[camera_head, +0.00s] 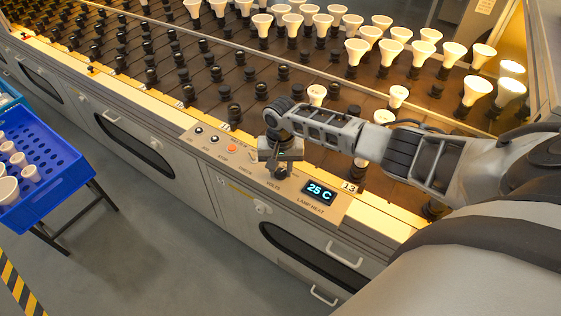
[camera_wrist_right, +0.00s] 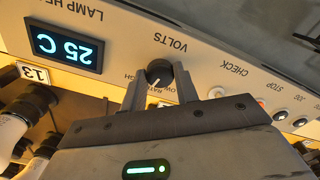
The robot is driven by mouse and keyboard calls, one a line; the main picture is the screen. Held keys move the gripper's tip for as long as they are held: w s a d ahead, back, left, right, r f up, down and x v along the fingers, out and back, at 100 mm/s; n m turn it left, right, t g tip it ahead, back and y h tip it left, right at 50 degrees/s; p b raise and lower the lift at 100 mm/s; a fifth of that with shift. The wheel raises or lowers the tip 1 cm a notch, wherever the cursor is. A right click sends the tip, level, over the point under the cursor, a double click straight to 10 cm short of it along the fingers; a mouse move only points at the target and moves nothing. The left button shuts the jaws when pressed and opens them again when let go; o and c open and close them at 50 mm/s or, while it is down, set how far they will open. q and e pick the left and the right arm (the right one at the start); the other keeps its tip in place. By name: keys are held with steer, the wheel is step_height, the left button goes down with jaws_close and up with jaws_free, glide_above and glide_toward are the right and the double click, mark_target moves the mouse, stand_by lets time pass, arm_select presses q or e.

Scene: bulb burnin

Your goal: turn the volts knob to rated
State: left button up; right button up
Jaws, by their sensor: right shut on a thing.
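The volts knob (camera_wrist_right: 158,72) is a small round black knob on the beige control panel (camera_wrist_right: 215,52). It sits between the two fingertips of my right gripper (camera_wrist_right: 160,80) in the right wrist view, and the gripper is shut on it. A pale pointer line shows on the knob's face. The small scale lettering around the knob is partly hidden by the fingers, so I cannot tell the exact setting. In the head view my right gripper (camera_head: 280,166) reaches down onto the panel and mostly covers the knob. My left gripper is not in view.
A lamp heat display (camera_head: 319,192) reading 25 C sits beside the knob. An orange button (camera_head: 232,148) and smaller buttons lie on its other side. Racks of sockets and lit bulbs (camera_head: 478,88) stand behind. A blue crate (camera_head: 62,172) is at the left, with open floor between.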

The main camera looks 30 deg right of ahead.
mark_target(281, 172)
steer(key=shift+n+p, duration=0.5)
steer(key=shift+n, duration=1)
steer(key=o, duration=1)
step_height(281, 172, up, 16)
steer(key=shift+p, duration=0.3)
